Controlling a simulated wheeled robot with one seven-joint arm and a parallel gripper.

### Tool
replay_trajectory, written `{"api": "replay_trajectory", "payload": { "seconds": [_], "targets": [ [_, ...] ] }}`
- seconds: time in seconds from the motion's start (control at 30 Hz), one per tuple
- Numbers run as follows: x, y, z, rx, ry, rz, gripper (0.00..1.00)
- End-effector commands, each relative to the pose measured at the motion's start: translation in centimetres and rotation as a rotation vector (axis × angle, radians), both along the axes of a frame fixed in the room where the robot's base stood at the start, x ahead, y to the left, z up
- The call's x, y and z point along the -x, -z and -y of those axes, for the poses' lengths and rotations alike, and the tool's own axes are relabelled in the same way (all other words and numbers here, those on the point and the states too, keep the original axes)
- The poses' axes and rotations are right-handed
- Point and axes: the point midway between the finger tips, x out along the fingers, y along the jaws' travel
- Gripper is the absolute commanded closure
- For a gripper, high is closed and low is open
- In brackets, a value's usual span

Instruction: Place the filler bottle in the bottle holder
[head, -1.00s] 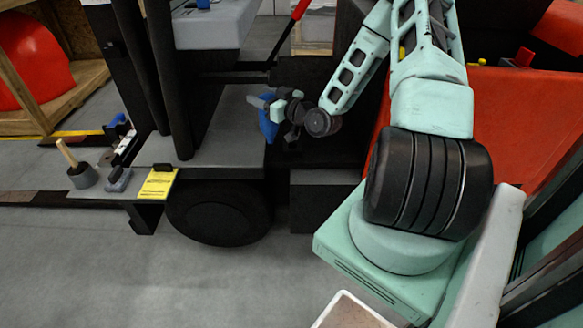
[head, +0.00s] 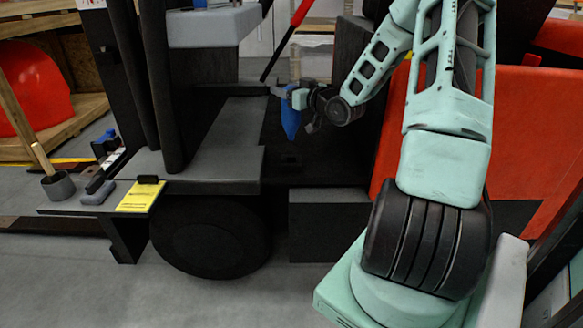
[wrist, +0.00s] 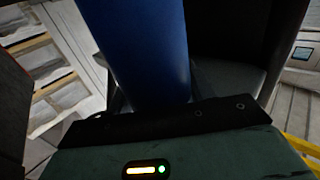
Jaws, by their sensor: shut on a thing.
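The blue filler bottle (head: 290,119) is in my gripper (head: 292,98), in front of the dark vehicle body in the head view. My gripper is shut on it. The bottle hangs below the fingers, narrowing downward and clear of the grey step. In the wrist view the blue bottle (wrist: 140,50) fills the upper middle, and its far end is cut off by the frame. I cannot make out a bottle holder for certain. A grey cup (head: 58,187) with a wooden-handled tool in it stands on the side shelf at the left.
The side shelf (head: 75,208) also carries a grey block (head: 97,193) and a yellow sheet (head: 140,197). The grey step (head: 200,172) is bare in front. Dark posts rise at its left, and a red panel (head: 530,130) stands behind my arm. The floor at lower left is clear.

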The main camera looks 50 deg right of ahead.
Motion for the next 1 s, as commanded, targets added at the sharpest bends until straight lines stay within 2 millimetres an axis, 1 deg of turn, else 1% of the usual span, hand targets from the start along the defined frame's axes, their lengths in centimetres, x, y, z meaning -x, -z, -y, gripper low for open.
{"api": "replay_trajectory", "payload": {
  "seconds": [0.07,0.13,0.33,0.53,0.7,0.77,0.83,1.0],
  "targets": [
    [0.0,0.2,0.0,0.000,0.000,0.002,1.00],
    [0.0,0.9,0.0,-0.001,0.000,0.001,1.00],
    [0.0,4.2,0.0,-0.003,0.000,0.001,1.00],
    [0.0,6.0,0.0,0.000,-0.001,0.002,1.00],
    [0.0,8.6,0.0,-0.002,-0.001,0.002,1.00],
    [-0.1,9.3,-0.1,-0.001,-0.002,0.002,1.00],
    [0.0,9.6,0.0,0.000,-0.001,0.002,1.00],
    [0.0,9.5,0.0,0.002,-0.001,0.003,1.00]
  ]
}}
